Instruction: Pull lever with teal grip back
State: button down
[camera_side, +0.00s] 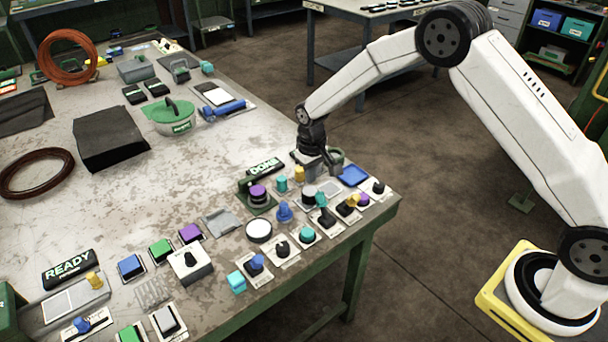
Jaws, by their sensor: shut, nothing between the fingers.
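A small lever with a teal grip (321,200) stands on a plate near the right front edge of the workbench, among several other controls. Its black lower part shows just below the grip. My gripper (320,168) points down over the bench, behind the lever in the picture and apart from it. It is shut and holds nothing. Its fingertips are small and partly hidden among the nearby parts.
A yellow cylinder (299,174), a teal cylinder (282,184) and a blue tray (353,176) are close to my gripper. A lever with a yellow grip (352,200) and a teal knob (307,234) flank the lever. The bench middle has free room.

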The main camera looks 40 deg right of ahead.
aim_at(323, 196)
jog(key=shift+f, duration=1.85)
jog(key=shift+s, duration=2.85)
dwell(0.5)
jog(key=shift+w, duration=0.3)
dwell(0.4)
jog(key=shift+w, duration=0.3)
